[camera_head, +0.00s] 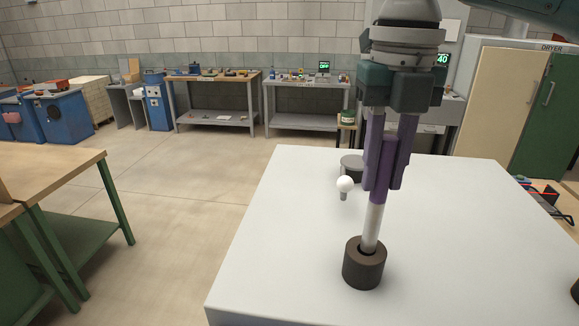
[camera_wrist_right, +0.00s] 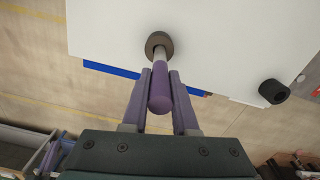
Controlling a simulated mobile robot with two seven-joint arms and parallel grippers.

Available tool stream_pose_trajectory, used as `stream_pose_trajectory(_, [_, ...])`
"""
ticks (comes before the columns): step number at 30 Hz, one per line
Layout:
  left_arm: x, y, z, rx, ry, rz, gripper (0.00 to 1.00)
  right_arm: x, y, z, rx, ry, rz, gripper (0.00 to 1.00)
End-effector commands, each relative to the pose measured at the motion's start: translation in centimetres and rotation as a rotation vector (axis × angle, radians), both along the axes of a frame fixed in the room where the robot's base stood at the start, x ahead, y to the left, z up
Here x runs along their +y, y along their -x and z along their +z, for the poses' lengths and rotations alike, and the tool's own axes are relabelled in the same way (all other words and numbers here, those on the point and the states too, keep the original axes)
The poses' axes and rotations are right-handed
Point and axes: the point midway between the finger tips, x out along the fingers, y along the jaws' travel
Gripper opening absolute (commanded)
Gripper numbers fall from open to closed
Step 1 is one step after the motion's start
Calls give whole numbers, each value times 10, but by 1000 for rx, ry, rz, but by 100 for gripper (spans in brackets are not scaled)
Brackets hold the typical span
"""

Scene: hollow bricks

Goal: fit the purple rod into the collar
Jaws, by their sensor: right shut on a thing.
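The purple rod (camera_head: 386,165) has a purple upper part and a pale grey lower part. My right gripper (camera_head: 383,188) is shut on its purple part and holds it nearly upright, leaning slightly. The collar (camera_head: 363,268) is a short dark brown cylinder standing on the white table. The rod's pale end reaches the collar's opening and appears to be inside its mouth; how deep is hidden. In the right wrist view the rod (camera_wrist_right: 160,95) lies between the fingers and points at the collar (camera_wrist_right: 158,42). My left gripper is not in view.
The white table (camera_head: 270,250) has clear room left of the collar. A dark hollow cylinder (camera_wrist_right: 274,92) is near the table edge. A wooden workbench (camera_head: 60,170) stands at left.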

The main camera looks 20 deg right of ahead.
Motion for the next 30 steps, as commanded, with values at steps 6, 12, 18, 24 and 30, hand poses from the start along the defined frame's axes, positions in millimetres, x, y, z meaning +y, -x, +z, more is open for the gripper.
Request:
stream_pose_trajectory(6, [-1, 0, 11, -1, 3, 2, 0, 0, 0, -21, 3, 0, 0, 0])
stream_pose_trajectory(12, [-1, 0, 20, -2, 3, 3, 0, 1, 0, -50, 2, -2, 0, 0])
stream_pose_trajectory(18, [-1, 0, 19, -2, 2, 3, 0, 0, -1, -55, -1, -1, 1, 0])
stream_pose_trajectory(24, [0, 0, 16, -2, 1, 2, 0, 0, -1, -59, -1, -1, 0, 0])
stream_pose_trajectory(30, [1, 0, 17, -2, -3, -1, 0, 0, -1, -57, 0, -1, 1, 48])
